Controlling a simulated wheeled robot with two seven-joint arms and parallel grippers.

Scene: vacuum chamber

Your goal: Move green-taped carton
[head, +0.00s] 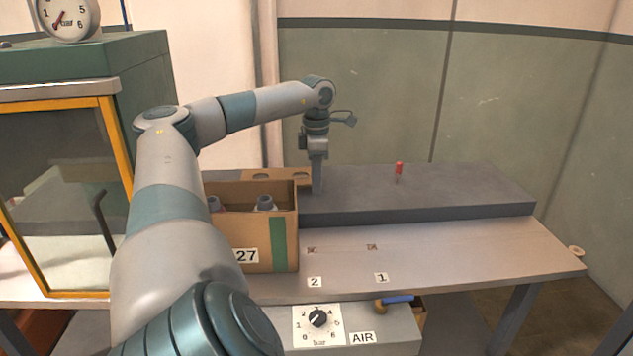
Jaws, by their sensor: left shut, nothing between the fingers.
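The green-taped carton (264,223) is an open cardboard box with a vertical green tape strip (278,244) and a "27" label (246,256). It stands on the table, left of centre, partly hidden behind my left arm. Two grey-topped items (265,203) show inside it. My left gripper (317,190) points down at the carton's far right corner, shut with nothing held. Whether it touches the carton's rim I cannot tell. My right gripper is out of view.
A dark raised slab (450,193) with a red-topped pin (399,169) lies along the table's back. The table (480,257) is clear at right, with labels 2 (315,282) and 1 (381,277). A yellow-framed chamber (62,190) stands left. An air regulator box (375,330) sits below the front edge.

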